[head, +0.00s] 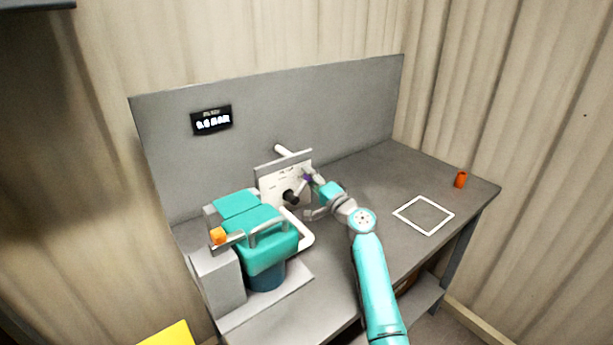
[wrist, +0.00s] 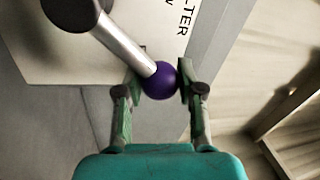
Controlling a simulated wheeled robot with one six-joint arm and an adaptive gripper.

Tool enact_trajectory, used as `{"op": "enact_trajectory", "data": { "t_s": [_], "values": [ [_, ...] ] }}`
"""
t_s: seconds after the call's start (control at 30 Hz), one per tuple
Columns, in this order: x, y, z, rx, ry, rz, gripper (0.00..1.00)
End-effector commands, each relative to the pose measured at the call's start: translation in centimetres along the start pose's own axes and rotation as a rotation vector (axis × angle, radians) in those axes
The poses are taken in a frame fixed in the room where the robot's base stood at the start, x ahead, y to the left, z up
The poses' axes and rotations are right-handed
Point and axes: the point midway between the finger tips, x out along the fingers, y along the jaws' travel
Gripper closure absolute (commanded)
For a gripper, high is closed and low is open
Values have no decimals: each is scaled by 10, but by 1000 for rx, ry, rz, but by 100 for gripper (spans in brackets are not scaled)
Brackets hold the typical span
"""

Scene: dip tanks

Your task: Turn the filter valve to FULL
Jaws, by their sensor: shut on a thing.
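The filter valve has a light panel (head: 272,177) with dark lettering, standing on the bench. Its lever (wrist: 124,45) is a grey rod running from a dark hub (wrist: 72,8) to a purple ball knob (wrist: 160,82). In the head view the hub (head: 291,196) shows at the panel's lower middle and the knob (head: 307,177) is to its upper right. My gripper (wrist: 158,84) is shut on the purple knob, with one finger on each side. The lettering is too small or cut off to tell which mark the lever points at.
A teal-and-grey machine (head: 265,250) with an orange knob (head: 218,236) stands left of the valve. A small display (head: 211,121) hangs on the back panel. An orange cup (head: 460,179) and a white square outline (head: 424,201) are on the right bench, which is mostly clear.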

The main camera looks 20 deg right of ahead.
Motion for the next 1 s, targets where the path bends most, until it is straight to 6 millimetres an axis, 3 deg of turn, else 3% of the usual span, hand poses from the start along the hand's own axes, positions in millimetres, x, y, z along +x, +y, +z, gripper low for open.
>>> {"op": "enact_trajectory", "data": {
  "t_s": [0.63,0.67,0.73,0.77,1.0],
  "values": [
    [-1,4,-3,52,12,3,100],
    [-1,4,-3,52,12,3,60],
    [-1,5,-3,52,12,3,42],
    [-1,4,-3,52,12,3,37],
    [-1,4,-3,51,11,2,37]
  ]
}}
